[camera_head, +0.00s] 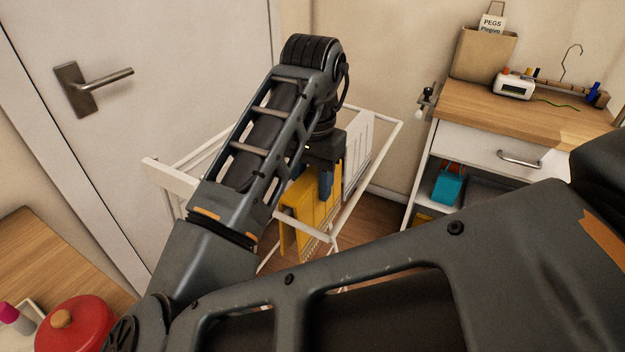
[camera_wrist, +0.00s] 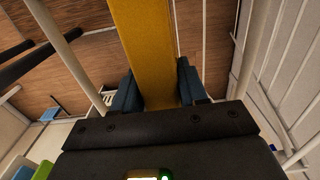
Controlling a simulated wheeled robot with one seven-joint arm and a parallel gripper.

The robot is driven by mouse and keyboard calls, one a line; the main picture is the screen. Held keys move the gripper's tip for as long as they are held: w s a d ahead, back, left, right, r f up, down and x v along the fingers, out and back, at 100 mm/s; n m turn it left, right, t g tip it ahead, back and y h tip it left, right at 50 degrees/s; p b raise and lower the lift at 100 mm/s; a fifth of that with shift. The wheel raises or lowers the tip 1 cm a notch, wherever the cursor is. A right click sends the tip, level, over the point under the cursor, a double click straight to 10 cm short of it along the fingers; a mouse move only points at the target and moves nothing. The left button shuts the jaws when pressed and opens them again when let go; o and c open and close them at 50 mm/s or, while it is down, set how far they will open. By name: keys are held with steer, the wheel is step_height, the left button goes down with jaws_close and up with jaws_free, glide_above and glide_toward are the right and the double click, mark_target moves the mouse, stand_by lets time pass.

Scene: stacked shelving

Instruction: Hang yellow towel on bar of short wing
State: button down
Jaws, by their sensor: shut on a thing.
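The yellow towel (camera_head: 303,208) hangs down below my gripper (camera_head: 326,184) over the white drying rack (camera_head: 378,150). In the wrist view the towel (camera_wrist: 147,45) runs as a broad strip between the blue fingers of my gripper (camera_wrist: 158,92), which are shut on it. White rack rods (camera_wrist: 60,40) pass on both sides of the towel in that view. My arm hides much of the rack in the head view. I cannot tell whether the towel touches a bar, or which wing is the short one.
A closed door with a handle (camera_head: 95,88) is at the left. A wooden-topped cabinet (camera_head: 510,110) with a drawer stands at the right, holding a peg bag (camera_head: 482,55). A red lidded pot (camera_head: 75,325) sits on a wooden surface at the lower left.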

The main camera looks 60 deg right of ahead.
steer(key=shift+f+b, duration=0.3)
steer(key=shift+f, duration=0.05)
stand_by(0.4)
steer(key=c, duration=0.6)
jaws_free()
steer(key=shift+r, duration=0.15)
steer(key=shift+r+p, duration=2.9)
steer(key=shift+p, duration=0.15)
steer(key=o, duration=0.6)
steer(key=shift+c, duration=0.2)
